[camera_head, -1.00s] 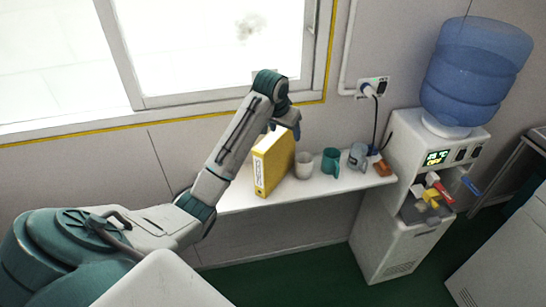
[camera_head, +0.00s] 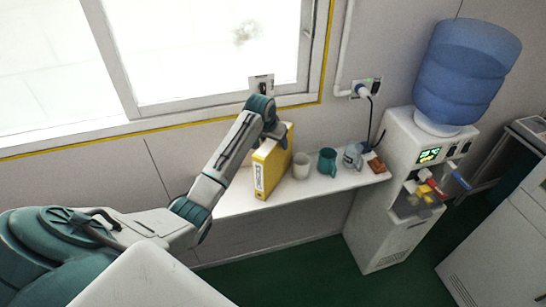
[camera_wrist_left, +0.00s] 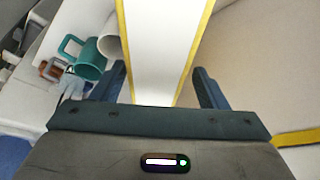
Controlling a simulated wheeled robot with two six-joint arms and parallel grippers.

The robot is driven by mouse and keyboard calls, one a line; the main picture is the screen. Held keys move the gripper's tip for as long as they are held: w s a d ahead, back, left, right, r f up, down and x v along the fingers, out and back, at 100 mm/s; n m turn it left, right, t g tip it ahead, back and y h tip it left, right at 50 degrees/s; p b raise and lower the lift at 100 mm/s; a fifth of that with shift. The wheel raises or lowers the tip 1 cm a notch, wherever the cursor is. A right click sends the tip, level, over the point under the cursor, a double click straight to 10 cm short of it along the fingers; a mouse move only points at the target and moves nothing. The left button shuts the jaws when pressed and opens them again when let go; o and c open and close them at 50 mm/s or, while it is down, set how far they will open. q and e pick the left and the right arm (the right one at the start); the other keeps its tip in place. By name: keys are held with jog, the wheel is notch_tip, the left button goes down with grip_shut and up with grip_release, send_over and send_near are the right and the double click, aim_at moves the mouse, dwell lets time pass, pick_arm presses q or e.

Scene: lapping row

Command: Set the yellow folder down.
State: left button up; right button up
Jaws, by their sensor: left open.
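The yellow folder (camera_head: 268,172) stands upright on the white shelf (camera_head: 330,184) below the window, at the left of the mugs. Its label faces the front. My left gripper (camera_head: 276,132) is at the folder's upper back part, partly hidden by its own wrist. In the left wrist view, the folder (camera_wrist_left: 158,30) runs between the two dark fingers of the left gripper (camera_wrist_left: 160,80). The fingers are open, with a gap visible on the right side and a smaller one on the left. My right gripper is not in view.
A white mug (camera_head: 301,166) is close beside the folder on the right. A teal mug (camera_head: 327,161), a grey-blue mug (camera_head: 353,156) and a brown item (camera_head: 376,165) follow along the shelf. A water dispenser (camera_head: 412,150) stands at the shelf's right end.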

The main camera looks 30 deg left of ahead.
pick_arm(q)
jog(key=shift+w+d+f, duration=0.15)
jog(key=shift+w+f, duration=0.1)
jog(key=shift+f, duration=0.35)
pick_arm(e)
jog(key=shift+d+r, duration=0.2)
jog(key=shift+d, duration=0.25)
pick_arm(q)
jog(key=shift+f, duration=0.15)
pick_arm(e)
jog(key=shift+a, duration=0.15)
pick_arm(q)
jog(key=shift+c, duration=0.2)
jog(key=c, duration=0.4)
grip_shut()
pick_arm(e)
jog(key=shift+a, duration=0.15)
